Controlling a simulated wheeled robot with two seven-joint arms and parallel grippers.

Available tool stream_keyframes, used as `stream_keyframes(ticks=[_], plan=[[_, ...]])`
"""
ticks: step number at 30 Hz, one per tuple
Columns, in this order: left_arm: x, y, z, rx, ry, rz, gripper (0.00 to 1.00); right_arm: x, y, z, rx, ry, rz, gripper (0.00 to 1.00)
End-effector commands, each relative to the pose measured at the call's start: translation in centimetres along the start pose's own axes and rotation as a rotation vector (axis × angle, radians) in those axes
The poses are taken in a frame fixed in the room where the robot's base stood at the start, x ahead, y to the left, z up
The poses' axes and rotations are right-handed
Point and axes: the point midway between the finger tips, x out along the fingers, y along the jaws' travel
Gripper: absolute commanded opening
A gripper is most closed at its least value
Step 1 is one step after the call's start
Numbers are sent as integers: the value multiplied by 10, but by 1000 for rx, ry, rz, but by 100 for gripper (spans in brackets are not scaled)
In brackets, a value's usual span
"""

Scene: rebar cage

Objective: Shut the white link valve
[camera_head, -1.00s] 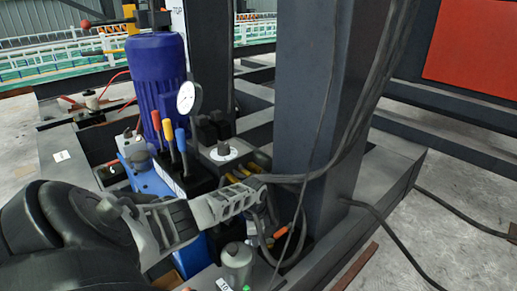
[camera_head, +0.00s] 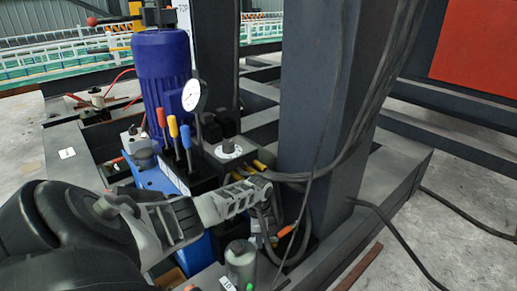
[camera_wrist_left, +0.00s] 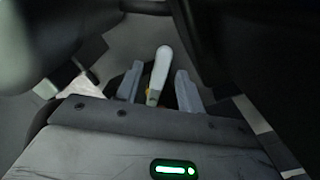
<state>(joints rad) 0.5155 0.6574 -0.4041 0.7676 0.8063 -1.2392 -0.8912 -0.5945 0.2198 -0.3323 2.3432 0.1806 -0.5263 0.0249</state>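A white lever handle (camera_wrist_left: 162,68), which looks like the link valve's, stands between the fingers of my left gripper (camera_wrist_left: 159,72) in the left wrist view. The fingers are apart, with a dark gap on each side of the handle. In the head view my left gripper (camera_head: 262,188) reaches in from the left, beside the hydraulic unit and the dark steel column. I cannot make out the white handle there; the gripper seems to hide it. The valve body is not clear in either view. My right gripper is not in view.
A blue motor (camera_head: 162,75), a pressure gauge (camera_head: 191,95) and red, yellow and blue levers (camera_head: 173,127) stand behind my left arm. A dark column (camera_head: 315,110) with hanging cables (camera_head: 375,100) is close on the right. An orange handle (camera_head: 285,232) and grey reservoir (camera_head: 240,262) are below.

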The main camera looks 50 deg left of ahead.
Motion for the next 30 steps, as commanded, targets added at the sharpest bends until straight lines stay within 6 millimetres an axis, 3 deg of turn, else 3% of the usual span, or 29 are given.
stream_keyframes(ticks=[5, 18, 24, 30], plan=[[-22, 0, 0, 0, 0, -1, 38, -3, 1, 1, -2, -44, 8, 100], [-125, -1, 0, 1, 0, -2, 38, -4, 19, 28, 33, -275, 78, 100], [-151, 0, 0, 0, 0, -1, 38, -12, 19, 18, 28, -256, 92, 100], [-159, 0, 0, 0, -1, 0, 38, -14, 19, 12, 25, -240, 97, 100]])
